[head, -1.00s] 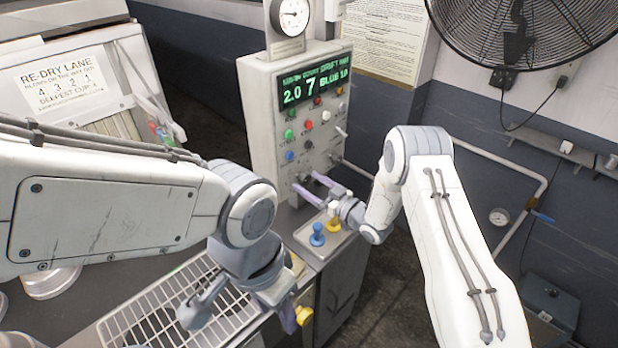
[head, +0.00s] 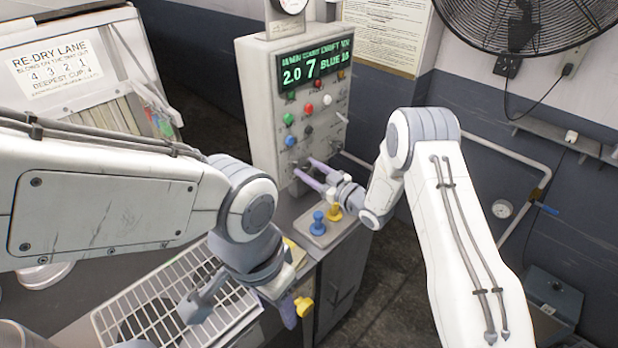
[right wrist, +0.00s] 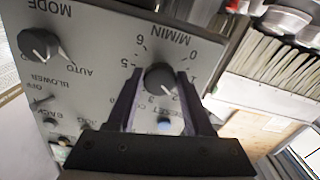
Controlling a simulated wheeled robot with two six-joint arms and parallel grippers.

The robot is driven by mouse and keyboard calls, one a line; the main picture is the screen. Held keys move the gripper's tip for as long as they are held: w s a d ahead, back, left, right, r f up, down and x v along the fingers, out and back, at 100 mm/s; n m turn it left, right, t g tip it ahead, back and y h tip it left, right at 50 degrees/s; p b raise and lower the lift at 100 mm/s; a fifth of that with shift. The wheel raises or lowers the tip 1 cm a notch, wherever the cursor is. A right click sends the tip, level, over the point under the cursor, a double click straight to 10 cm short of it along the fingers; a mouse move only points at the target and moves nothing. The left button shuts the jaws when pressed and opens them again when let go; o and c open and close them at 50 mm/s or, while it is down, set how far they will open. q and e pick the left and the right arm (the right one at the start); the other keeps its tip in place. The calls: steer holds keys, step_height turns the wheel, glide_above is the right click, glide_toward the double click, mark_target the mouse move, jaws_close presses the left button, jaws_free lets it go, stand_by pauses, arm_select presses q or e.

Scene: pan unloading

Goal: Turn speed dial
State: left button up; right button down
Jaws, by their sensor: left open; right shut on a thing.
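The speed dial (right wrist: 161,78) is a dark round knob marked M/MIN with numbers around it, in the right wrist view. My right gripper (right wrist: 160,92) is shut on it, its two purple fingers on either side of the knob. In the head view my right gripper (head: 300,170) reaches the lower front of the grey control panel (head: 262,118), and the dial is mostly hidden by the fingers. The panel's green display (head: 315,69) reads 2.0, 7, BLUE and a blurred last value. My left gripper (head: 243,308) is open, low over the wire rack.
A MODE knob (right wrist: 38,44) sits beside the speed dial. A small tray (head: 311,236) with a blue peg (head: 318,224) and a yellow peg (head: 335,211) lies below my right gripper. A wire rack (head: 140,300) lies under my left gripper. A fan (head: 525,30) hangs upper right.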

steer(key=n+b, duration=0.2)
steer(key=b, duration=0.1)
steer(key=shift+f, duration=0.25)
steer(key=shift+r+n+b, duration=0.2)
steer(key=shift+n+b, duration=0.1)
steer(key=shift+b, duration=0.2)
arm_select(q)
step_height(320, 180, down, 5)
steer(key=shift+f, duration=0.15)
arm_select(e)
steer(key=shift+c, duration=1.6)
jaws_free()
